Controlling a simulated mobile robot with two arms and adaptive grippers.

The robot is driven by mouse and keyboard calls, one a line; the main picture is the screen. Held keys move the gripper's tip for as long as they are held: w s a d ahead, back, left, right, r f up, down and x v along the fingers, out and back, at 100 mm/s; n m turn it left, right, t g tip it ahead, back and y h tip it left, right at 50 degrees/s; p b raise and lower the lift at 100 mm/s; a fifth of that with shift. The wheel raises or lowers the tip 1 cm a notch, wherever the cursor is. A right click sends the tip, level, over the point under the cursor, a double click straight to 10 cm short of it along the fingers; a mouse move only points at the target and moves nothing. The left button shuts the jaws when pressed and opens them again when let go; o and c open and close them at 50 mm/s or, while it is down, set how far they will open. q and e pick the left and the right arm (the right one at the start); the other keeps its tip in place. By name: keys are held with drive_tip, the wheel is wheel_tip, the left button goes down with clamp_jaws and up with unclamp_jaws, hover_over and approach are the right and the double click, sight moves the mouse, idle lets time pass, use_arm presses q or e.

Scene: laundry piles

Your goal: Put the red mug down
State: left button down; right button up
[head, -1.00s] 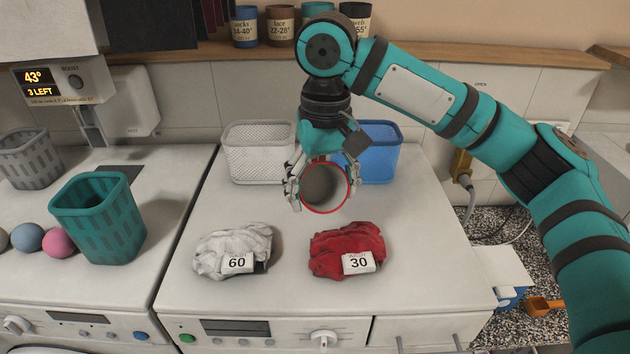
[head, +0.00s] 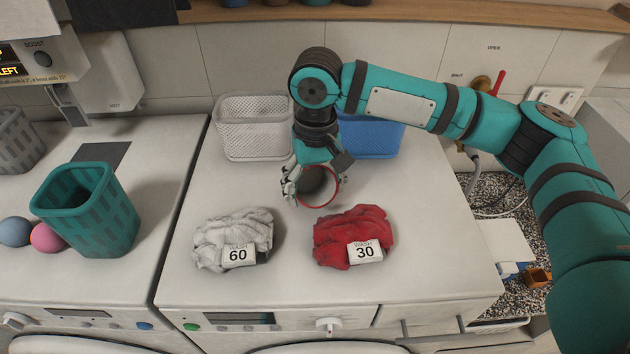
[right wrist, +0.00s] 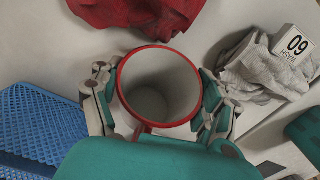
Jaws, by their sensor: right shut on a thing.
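The red mug (head: 333,198) has a red rim and a pale grey inside. My right gripper (head: 315,186) is shut on it, with a finger on each side. The mug's mouth faces the head camera. The right wrist view looks into the empty mug (right wrist: 158,88) between the fingers, with part of a red handle below the rim. The mug is over the white machine top (head: 400,200), behind the two cloth piles. I cannot tell whether it touches the surface. My left gripper is not in view.
A red cloth pile (head: 345,232) tagged 30 and a white one (head: 228,232) tagged 60 lie in front. A white basket (head: 255,140) and a blue basket (head: 372,137) stand behind. A teal bin (head: 88,215) stands left. The top's right side is clear.

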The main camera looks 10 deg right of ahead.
drive_tip(key=shift+f, duration=0.2)
drive_tip(key=shift+s, duration=0.15)
drive_tip(key=o, duration=1.4)
drive_tip(key=shift+f, duration=0.1)
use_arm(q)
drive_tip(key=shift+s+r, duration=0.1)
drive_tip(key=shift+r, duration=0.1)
use_arm(e)
drive_tip(key=shift+o, duration=0.2)
